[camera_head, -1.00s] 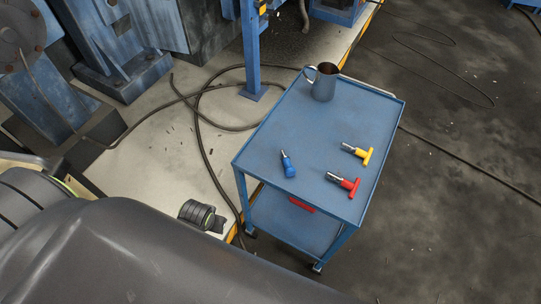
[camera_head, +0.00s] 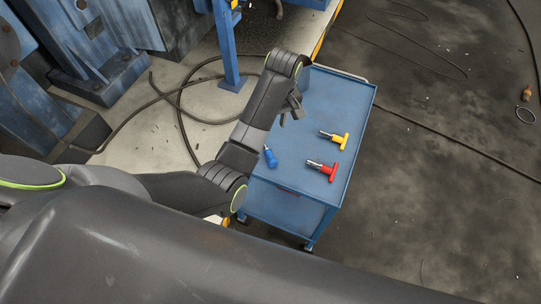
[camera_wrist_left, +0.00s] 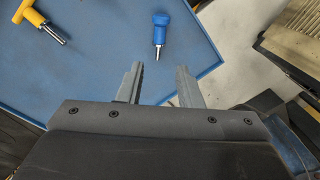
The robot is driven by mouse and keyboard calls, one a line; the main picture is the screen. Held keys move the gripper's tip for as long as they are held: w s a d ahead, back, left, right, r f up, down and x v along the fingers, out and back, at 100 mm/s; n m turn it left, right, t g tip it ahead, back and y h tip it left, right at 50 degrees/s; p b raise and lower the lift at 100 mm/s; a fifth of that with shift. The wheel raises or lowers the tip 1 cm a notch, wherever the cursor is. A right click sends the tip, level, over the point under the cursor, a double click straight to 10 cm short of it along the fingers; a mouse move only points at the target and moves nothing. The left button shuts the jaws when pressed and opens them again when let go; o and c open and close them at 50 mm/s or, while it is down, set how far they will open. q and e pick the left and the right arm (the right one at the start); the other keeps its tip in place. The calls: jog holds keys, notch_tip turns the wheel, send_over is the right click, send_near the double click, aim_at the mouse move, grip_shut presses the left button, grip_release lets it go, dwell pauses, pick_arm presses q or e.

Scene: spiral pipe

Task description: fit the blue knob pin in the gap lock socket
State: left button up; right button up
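The blue knob pin (camera_head: 270,156) lies on the blue cart top, beside my left forearm. My left gripper (camera_head: 291,112) hangs over the cart in the head view. Its two grey fingers (camera_wrist_left: 160,72) are apart with nothing between them, and there is a gap between their tips and the pin. I cannot make out the gap lock socket in either view. My right gripper is not in view.
A yellow-handled pin (camera_head: 335,138) and a red-handled pin (camera_head: 324,169) lie on the cart (camera_head: 345,97) to the right. The yellow one (camera_wrist_left: 36,14) also shows in the wrist view. A blue post (camera_head: 226,45) stands behind the cart. Black cables cross the floor.

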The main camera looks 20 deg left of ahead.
pick_arm(q)
jog(key=b, duration=0.5)
send_near(270, 154)
jog(key=f, duration=0.1)
jog(key=f+p, duration=0.2)
jog(key=shift+s+a+f, duration=0.1)
jog(key=shift+s+f, duration=0.1)
jog(key=shift+s, duration=0.1)
jog(key=shift+a+f+p, duration=0.1)
jog(key=shift+f+p, duration=0.1)
jog(key=shift+f, duration=1.3)
jog(key=shift+a+f+p, duration=0.15)
jog(key=shift+f+p, duration=0.05)
jog(key=shift+f, duration=1.35)
grip_shut()
jog(key=shift+r, duration=0.15)
